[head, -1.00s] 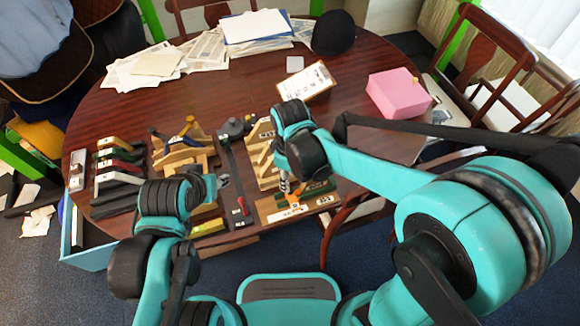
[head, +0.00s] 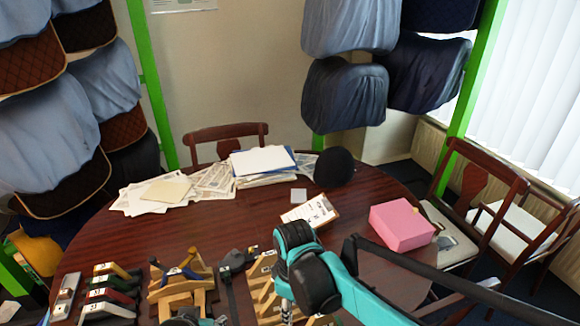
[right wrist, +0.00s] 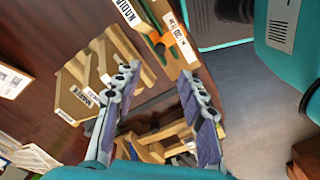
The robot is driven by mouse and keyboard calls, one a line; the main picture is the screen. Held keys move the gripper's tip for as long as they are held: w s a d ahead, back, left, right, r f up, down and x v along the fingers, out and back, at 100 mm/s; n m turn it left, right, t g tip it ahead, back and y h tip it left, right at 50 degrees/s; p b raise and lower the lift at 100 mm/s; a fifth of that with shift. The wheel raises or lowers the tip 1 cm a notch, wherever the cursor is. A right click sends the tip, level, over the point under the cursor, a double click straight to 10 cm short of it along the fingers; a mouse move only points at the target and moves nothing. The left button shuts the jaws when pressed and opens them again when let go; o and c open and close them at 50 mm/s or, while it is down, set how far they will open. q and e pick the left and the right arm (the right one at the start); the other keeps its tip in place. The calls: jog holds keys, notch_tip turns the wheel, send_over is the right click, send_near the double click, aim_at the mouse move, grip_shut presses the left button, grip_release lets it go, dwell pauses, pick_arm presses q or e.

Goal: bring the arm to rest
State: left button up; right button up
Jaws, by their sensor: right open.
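My right arm crosses the lower right of the head view, its wrist over the front of the round wooden table (head: 350,215). My right gripper (right wrist: 158,72) is open and empty in the right wrist view. Its two padded fingers stand apart above wooden pieces, and nothing is between them. In the head view only a small part of it shows below the wrist, cut by the bottom edge. The top of my left wrist shows at the bottom edge of the head view; I cannot make out its fingers.
Wooden stands (head: 180,285) and a row of handled tools (head: 108,290) are at the table's front left. Chairs (head: 480,190) stand right. The table's middle is clear.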

jog(key=s+d+r+m+t, duration=0.1)
jog(key=s+d+m+t, duration=0.1)
jog(key=d+m, duration=0.2)
jog(key=s+d+r+m+t, duration=0.1)
jog(key=s+d+m+t, duration=0.1)
jog(key=d+m, duration=0.2)
jog(key=s+d+r+m+t, duration=0.1)
jog(key=d+m+t, duration=0.2)
jog(key=d, duration=0.5)
jog(key=shift+s+d+r+m, duration=0.3)
jog(key=shift+s+d+m, duration=0.1)
jog(key=shift+m, duration=0.4)
